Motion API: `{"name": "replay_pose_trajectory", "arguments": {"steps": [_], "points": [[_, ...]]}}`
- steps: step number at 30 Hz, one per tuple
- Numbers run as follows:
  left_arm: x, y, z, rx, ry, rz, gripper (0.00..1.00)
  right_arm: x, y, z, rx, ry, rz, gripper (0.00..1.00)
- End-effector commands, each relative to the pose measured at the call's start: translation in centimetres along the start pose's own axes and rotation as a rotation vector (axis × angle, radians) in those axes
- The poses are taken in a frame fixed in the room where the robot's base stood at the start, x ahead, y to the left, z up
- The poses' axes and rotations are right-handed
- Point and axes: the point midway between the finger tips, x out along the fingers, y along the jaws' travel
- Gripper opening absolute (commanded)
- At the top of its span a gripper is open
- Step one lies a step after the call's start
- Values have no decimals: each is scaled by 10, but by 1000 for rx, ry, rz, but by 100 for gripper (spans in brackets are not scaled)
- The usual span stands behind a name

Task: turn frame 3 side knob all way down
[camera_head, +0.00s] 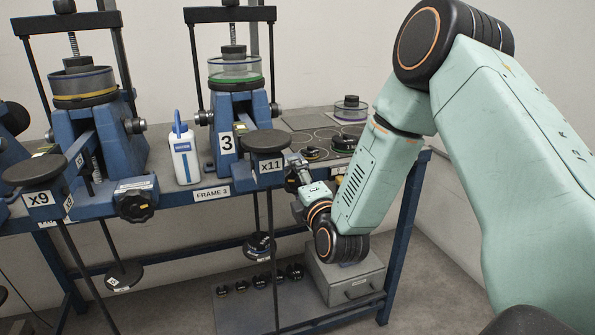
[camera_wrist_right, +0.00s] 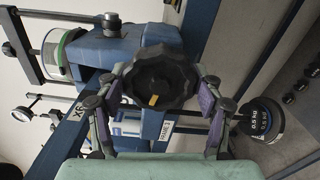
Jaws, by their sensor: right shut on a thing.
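Frame 3 (camera_head: 227,143) is a blue lever frame with a white "3" plate, standing on the table. Its side knob (camera_wrist_right: 162,72) is black and ribbed, with a yellow mark that points toward the bottom of the wrist view. My right gripper (camera_wrist_right: 160,92) is shut on this knob, with one finger against each side of it. My left gripper is not in view.
A white bottle with a blue cap (camera_head: 184,150) stands left of frame 3. Another lever frame marked "x9" (camera_head: 38,182) is farther left, with its own knob (camera_head: 135,205). A 0.5 kg weight (camera_head: 259,246) hangs below the table edge. A grey drawer box (camera_head: 345,273) sits below.

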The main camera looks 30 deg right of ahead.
Motion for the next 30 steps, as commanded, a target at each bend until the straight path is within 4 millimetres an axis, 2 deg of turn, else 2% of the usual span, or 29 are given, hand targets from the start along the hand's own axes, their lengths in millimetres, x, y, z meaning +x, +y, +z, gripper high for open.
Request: {"name": "replay_pose_trajectory", "arguments": {"steps": [1,7,17,30], "points": [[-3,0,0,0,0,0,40,4,7,2,-9,-3,15,69],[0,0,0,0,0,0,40,3,4,1,-4,-3,12,85],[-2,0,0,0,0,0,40,0,2,1,-2,-2,5,85],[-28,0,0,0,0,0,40,-45,3,1,-1,-1,2,85]]}}
